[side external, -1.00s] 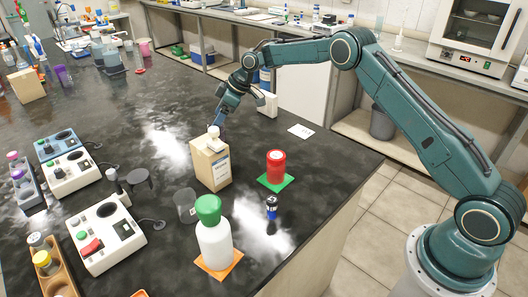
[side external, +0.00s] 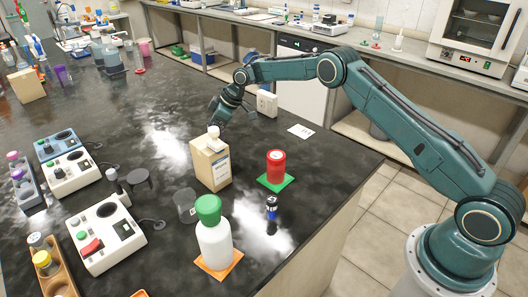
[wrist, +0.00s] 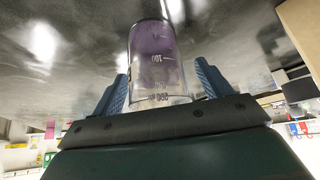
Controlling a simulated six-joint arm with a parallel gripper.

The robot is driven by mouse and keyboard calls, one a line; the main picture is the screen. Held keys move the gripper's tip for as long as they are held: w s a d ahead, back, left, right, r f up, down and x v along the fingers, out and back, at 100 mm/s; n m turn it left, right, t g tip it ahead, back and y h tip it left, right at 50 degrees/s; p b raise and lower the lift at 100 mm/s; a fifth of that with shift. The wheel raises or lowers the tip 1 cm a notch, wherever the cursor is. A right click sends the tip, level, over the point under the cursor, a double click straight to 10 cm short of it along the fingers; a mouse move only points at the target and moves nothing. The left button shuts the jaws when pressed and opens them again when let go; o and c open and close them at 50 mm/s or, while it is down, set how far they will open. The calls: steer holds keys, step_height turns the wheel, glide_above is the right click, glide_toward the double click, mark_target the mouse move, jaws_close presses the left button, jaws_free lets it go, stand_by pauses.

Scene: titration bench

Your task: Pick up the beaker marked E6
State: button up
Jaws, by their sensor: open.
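In the wrist view a clear beaker (wrist: 158,58) with purple contents and dark graduation marks appears upside down. It stands between the two blue fingers of my gripper (wrist: 161,72), which is open, with one finger on each side. I cannot tell whether either finger touches the glass. No E6 mark is readable. In the side view my gripper (side external: 216,114) is low over the black bench, behind the tan carton (side external: 210,164); that beaker is not visible there.
A white bottle with a green cap (side external: 214,240) stands on an orange mat. A red container (side external: 276,165) stands on a green mat, with a small dark vial (side external: 271,207) nearby. White and blue instruments (side external: 106,236) fill the left. The bench beyond my gripper is mostly clear.

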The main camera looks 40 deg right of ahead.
steer(key=c, duration=1.1)
steer(key=shift+r, duration=0.1)
steer(key=shift+r, duration=4.95)
